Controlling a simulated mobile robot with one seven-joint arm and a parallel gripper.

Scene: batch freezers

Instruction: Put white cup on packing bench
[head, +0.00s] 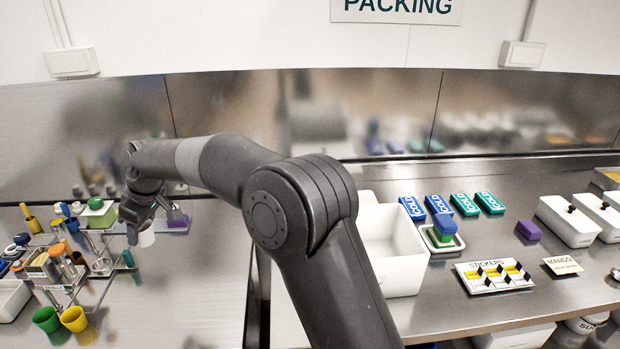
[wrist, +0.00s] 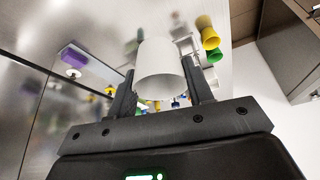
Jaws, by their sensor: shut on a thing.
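My gripper (head: 138,222) is at the left of the head view, at the end of my outstretched arm, over the left counter. It is shut on the white cup (head: 146,239), which shows just below it. In the wrist view the white cup (wrist: 160,68) sits between the two fingers of my gripper (wrist: 160,88), above the jaw base. The packing bench (head: 440,306) is the steel bench on the right, under the PACKING sign (head: 396,8). My gripper and the cup are well away from it.
A white open bin (head: 398,272) stands at the bench's left end. Blue and green boxes, a sticker card (head: 492,277), a purple block (head: 528,230) and white lidded tubs (head: 568,222) occupy the bench. Its front middle is clear. A crowded rack (head: 75,255) stands left of my gripper.

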